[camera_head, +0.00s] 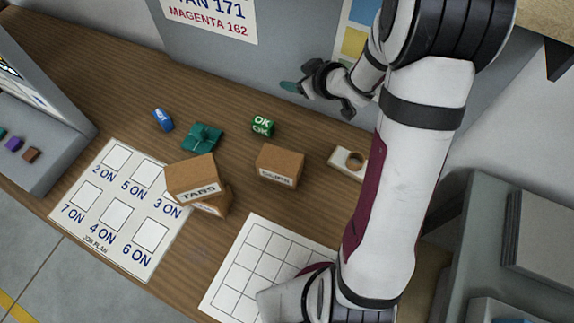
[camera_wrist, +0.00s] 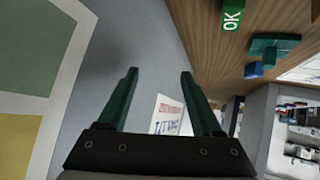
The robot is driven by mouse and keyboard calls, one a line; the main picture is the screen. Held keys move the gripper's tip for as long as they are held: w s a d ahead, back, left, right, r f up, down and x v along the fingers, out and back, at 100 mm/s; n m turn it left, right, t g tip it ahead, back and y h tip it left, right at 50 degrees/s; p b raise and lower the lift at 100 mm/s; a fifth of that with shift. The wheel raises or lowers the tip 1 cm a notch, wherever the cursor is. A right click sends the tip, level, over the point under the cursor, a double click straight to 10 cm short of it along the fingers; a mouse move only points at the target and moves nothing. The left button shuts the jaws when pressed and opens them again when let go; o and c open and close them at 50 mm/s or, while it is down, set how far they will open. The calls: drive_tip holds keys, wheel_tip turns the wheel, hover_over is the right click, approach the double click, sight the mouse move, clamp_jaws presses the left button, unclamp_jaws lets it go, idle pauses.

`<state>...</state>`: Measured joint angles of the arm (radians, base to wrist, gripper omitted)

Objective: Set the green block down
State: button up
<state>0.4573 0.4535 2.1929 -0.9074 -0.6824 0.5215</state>
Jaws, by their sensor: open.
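The green block (camera_head: 263,126), marked OK, rests on the wooden desk behind a cardboard box. In the wrist view the green block (camera_wrist: 232,14) shows at the top edge, right of the fingers. My gripper (camera_head: 316,85) is raised by the grey back panel, up and right of the block and apart from it. In the wrist view my gripper (camera_wrist: 159,74) has its two teal fingers wide apart with nothing between them.
A teal cross-shaped piece (camera_head: 202,137) and a blue block (camera_head: 163,119) lie left of the green block. Cardboard boxes (camera_head: 279,166) (camera_head: 193,178) stand in front. A job plan sheet (camera_head: 86,218), a white grid (camera_head: 229,284) and a holed pale block (camera_head: 340,157) lie on the desk.

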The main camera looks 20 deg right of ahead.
drive_tip(key=s+d+r+m+g+h, duration=0.1)
drive_tip(key=s+r+m+g+h, duration=0.2)
drive_tip(key=s+r+m+h, duration=0.45)
drive_tip(key=s+a+m+g+y, duration=0.1)
drive_tip(key=s+a+g+y, duration=0.1)
drive_tip(key=s+a, duration=0.3)
drive_tip(key=s+a+m+g+y, duration=0.1)
drive_tip(key=s+a, duration=0.4)
drive_tip(key=s, duration=0.7)
drive_tip(key=s+a+m+g+y, duration=0.1)
drive_tip(key=s+a+g+y, duration=0.3)
drive_tip(key=s, duration=0.4)
drive_tip(key=shift+s+a+f+g, duration=0.2)
drive_tip(key=shift+s+a+g, duration=0.1)
drive_tip(key=shift+s+a, duration=0.1)
